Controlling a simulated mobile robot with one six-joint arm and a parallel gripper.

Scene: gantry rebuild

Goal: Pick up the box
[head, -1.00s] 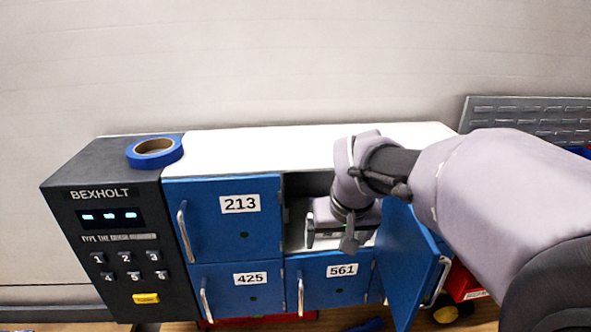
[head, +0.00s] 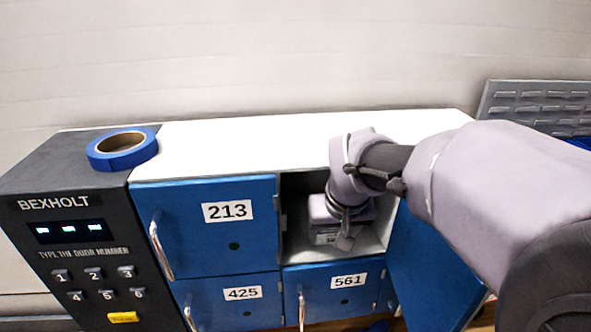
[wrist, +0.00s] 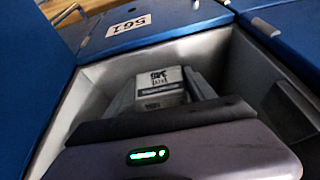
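A small pale box (head: 324,236) with a printed label sits inside the open upper right compartment (head: 296,240). In the wrist view the box (wrist: 158,79) lies just beyond my gripper's palm, with its label facing up. My gripper (head: 338,222) reaches into this compartment and covers part of the box in the head view. In the wrist view, grey finger shapes show on both sides of the box, but the gripper body (wrist: 160,145) hides most of them. I cannot tell whether they touch it.
The compartment's blue door (head: 430,265) stands open at the right. Closed doors 213 (head: 205,245), 425 (head: 245,312) and 561 (head: 350,300) surround the opening. Blue tape (head: 121,151) lies on top of the dark keypad panel (head: 75,275). The white locker top (head: 240,145) is mostly clear.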

